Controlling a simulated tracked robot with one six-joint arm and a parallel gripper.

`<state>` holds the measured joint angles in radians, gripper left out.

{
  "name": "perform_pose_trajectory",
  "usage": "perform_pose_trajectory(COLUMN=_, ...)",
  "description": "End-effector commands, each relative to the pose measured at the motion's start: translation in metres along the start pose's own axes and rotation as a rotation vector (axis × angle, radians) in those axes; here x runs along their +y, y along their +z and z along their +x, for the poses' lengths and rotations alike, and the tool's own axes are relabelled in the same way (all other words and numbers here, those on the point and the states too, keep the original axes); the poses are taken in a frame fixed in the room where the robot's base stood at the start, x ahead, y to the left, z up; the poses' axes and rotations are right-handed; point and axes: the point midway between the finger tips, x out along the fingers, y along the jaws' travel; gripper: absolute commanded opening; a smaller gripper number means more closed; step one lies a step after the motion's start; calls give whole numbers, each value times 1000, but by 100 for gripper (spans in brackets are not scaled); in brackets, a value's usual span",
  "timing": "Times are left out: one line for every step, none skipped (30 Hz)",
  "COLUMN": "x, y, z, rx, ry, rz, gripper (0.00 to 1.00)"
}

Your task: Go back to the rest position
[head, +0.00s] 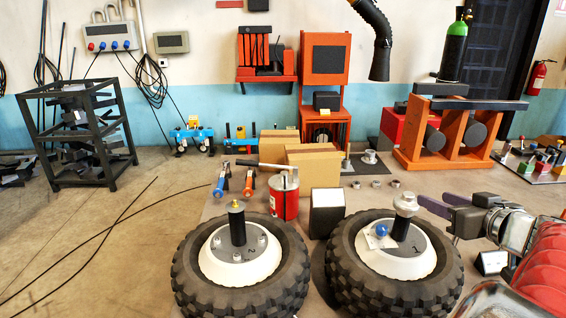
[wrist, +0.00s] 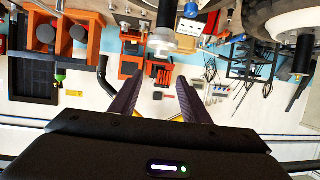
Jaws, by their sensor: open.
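My gripper (head: 438,202) is at the right of the head view, beside and to the right of the right wheel's post. Its two dark fingers are apart with nothing between them. In the wrist view my gripper (wrist: 161,86) also shows spread, empty fingers, and the picture is upside down. The right wheel (head: 341,251) lies flat, with a dark post topped by a grey fitting (head: 405,203). The left wheel (head: 186,266) lies flat beside it, with a brass-tipped dark post (head: 237,227).
A red can (head: 284,204), a dark block with a white side (head: 327,213) and cardboard boxes (head: 322,170) stand behind the wheels. An orange stand (head: 411,150) with a green cylinder (head: 455,50) is at the back right. A black rack (head: 75,135) stands left. The left floor is mostly clear, with cables.

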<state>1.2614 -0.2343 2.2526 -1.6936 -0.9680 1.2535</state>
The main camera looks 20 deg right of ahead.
Motion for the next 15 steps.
perform_pose_trajectory(x=0, y=0, z=0, rx=0, ry=0, rz=0, gripper=43)
perform_pose_trajectory(x=0, y=0, z=0, rx=0, ry=0, rz=0, gripper=43)
perform_pose_trajectory(x=0, y=0, z=0, rx=0, ry=0, rz=0, gripper=43)
perform_pose_trajectory(x=0, y=0, z=0, rx=0, ry=0, rz=0, gripper=43)
perform_pose_trajectory(x=0, y=0, z=0, rx=1, ry=1, rz=-1, gripper=43)
perform_pose_trajectory(x=0, y=-1, z=1, rx=2, ry=2, rz=-2, gripper=43)
perform_pose_trajectory(x=0, y=-2, z=2, rx=5, ry=4, rz=-4, gripper=43)
perform_pose_trajectory(x=-1, y=-4, z=4, rx=8, ry=7, rz=-7, gripper=43)
perform_pose_trajectory(x=-2, y=-6, z=6, rx=13, ry=13, rz=-12, gripper=43)
perform_pose_trajectory(x=-2, y=-8, z=9, rx=17, ry=20, rz=-16, gripper=43)
perform_pose_trajectory(x=-2, y=-11, z=12, rx=24, ry=27, rz=-22, gripper=43)
perform_pose_trajectory(x=-3, y=-16, z=16, rx=33, ry=40, rz=-30, gripper=43)
perform_pose_trajectory(x=-4, y=-19, z=20, rx=40, ry=51, rz=-36, gripper=43)
perform_pose_trajectory(x=-5, y=-23, z=24, rx=48, ry=63, rz=-43, gripper=43)
perform_pose_trajectory(x=-7, y=-28, z=30, rx=57, ry=80, rz=-51, gripper=43)
